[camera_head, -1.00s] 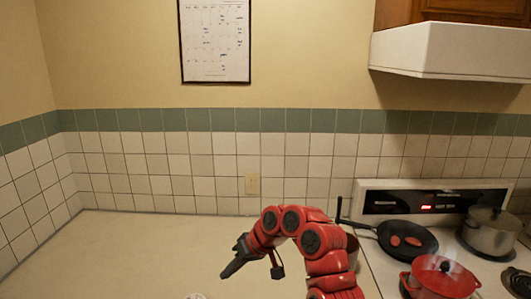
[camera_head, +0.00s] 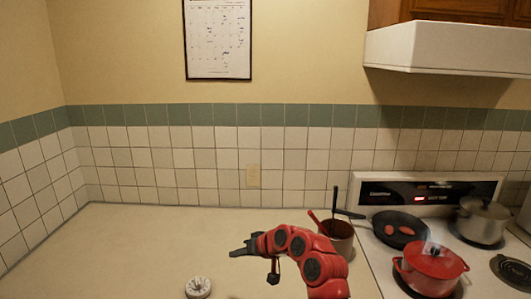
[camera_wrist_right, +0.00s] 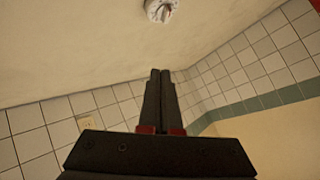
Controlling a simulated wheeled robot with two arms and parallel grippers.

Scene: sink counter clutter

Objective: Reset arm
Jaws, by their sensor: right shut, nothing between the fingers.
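My right arm (camera_head: 300,252) is red with black joints and reaches over the counter from the bottom right in the head view. Its gripper (camera_head: 236,253) points left above the counter. In the right wrist view the two dark fingers (camera_wrist_right: 160,75) are shut together with nothing between them. My left gripper is not in view.
A white round dial-like object (camera_head: 198,287) lies on the counter (camera_head: 130,245); it also shows in the right wrist view (camera_wrist_right: 161,10). A pot with utensils (camera_head: 341,236) stands behind my arm. The stove holds a black pan (camera_head: 385,225), a red lidded pot (camera_head: 432,268) and a steel pot (camera_head: 483,220).

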